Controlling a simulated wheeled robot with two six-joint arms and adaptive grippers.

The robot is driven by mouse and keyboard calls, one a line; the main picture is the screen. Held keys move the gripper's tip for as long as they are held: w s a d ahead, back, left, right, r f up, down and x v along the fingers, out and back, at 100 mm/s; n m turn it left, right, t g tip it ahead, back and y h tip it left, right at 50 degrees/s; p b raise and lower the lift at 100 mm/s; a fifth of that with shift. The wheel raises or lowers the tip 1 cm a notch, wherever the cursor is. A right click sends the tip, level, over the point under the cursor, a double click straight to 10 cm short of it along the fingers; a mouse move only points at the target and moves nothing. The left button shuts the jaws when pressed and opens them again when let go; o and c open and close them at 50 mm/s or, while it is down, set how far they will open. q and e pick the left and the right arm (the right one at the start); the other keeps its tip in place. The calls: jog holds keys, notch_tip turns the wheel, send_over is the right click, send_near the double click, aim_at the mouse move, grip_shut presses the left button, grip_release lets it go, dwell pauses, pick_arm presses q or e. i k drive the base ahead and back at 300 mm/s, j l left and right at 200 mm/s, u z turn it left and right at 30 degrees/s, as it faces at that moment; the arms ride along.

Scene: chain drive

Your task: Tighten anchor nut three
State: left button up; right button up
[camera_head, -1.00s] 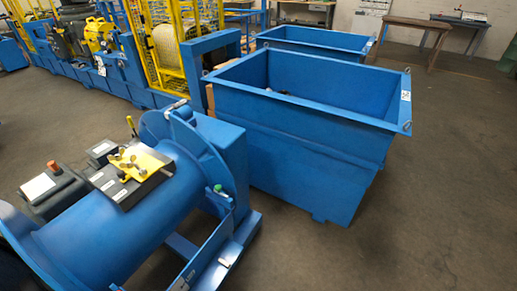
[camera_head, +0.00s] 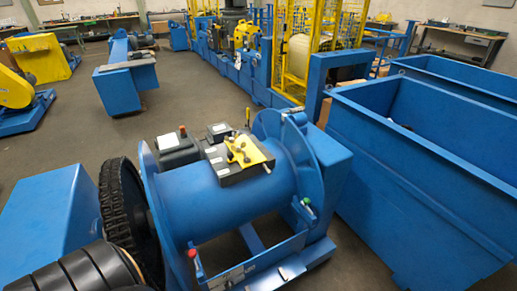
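No anchor nut can be made out in the head view. A blue drum machine (camera_head: 212,207) stands in the foreground, with a large round flange at each end. A dark box with a yellow plate (camera_head: 247,152) and small knobs sits on top of the drum. A black toothed wheel (camera_head: 125,215) stands at the drum's left end. Neither of my grippers is in view.
Two blue open bins (camera_head: 405,165) stand at the right, close to the drum machine. A blue bench-like unit (camera_head: 126,80) and a yellow machine (camera_head: 14,90) stand further back left. Grey floor (camera_head: 150,125) is clear between them.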

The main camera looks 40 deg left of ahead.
aim_at(247, 159)
jog(key=i+l, duration=0.15)
jog(key=i+l+u, duration=0.2)
jog(key=u, duration=0.95)
